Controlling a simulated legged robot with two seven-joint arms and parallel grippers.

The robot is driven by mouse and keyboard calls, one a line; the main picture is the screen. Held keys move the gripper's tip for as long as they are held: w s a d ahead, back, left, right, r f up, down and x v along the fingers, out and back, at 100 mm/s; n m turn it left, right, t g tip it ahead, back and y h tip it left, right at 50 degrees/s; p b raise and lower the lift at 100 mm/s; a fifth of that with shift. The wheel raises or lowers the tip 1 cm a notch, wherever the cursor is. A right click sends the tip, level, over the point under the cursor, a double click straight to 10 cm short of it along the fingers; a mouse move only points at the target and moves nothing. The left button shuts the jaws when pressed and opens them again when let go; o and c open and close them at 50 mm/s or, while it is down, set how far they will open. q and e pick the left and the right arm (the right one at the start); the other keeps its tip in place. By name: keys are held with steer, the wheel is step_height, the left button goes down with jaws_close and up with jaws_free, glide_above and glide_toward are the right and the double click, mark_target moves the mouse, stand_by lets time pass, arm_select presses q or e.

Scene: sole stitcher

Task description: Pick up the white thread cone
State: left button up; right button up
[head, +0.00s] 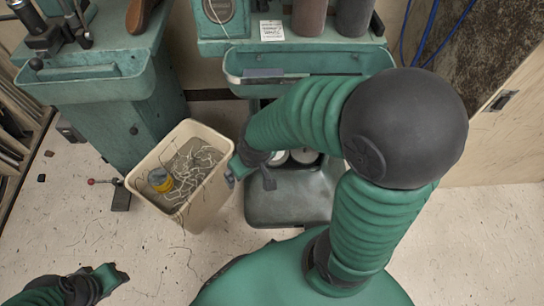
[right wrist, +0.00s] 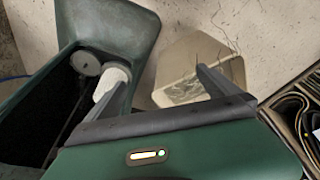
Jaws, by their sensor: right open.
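A white thread cone (right wrist: 113,76) lies in the open dark compartment of a green machine base, in the right wrist view. A greyish round end (right wrist: 85,62) shows beside it. In the head view pale round shapes (head: 304,156) show in the same place, partly hidden by my right arm. My right gripper (right wrist: 157,80) is open, with nothing between its fingers. Its left finger overlaps the cone in the picture; I cannot tell whether they touch. In the head view my right gripper (head: 251,174) is beside the bin's right rim. My left gripper (head: 106,278) is at lower left, its jaws unclear.
A beige bin (head: 207,205) with loose thread and a yellow item stands left of my right gripper; the right wrist view shows it too (right wrist: 222,62). Green machines (head: 130,110) with trays stand behind.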

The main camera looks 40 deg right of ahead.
steer(key=w+d+f+m+t+h, duration=0.1)
steer(key=w+d+m, duration=0.15)
steer(key=d, duration=0.55)
steer(key=w+d+f+m, duration=0.1)
steer(key=w+d+f, duration=0.15)
steer(key=d, duration=0.65)
steer(key=b+x, duration=1.2)
steer(key=x, duration=0.4)
steer(key=shift+w+b, duration=0.1)
steer(key=shift+b, duration=0.25)
steer(key=shift+w+f, duration=0.1)
steer(key=shift+w, duration=0.05)
steer(key=shift+r, duration=0.25)
arm_select(q)
steer(key=s+x, duration=0.3)
steer(key=x, duration=1.1)
steer(key=shift+s+d+f, duration=0.2)
steer(key=shift+d+f, duration=0.1)
steer(key=shift+f, duration=0.1)
arm_select(e)
steer(key=c, duration=1.7)
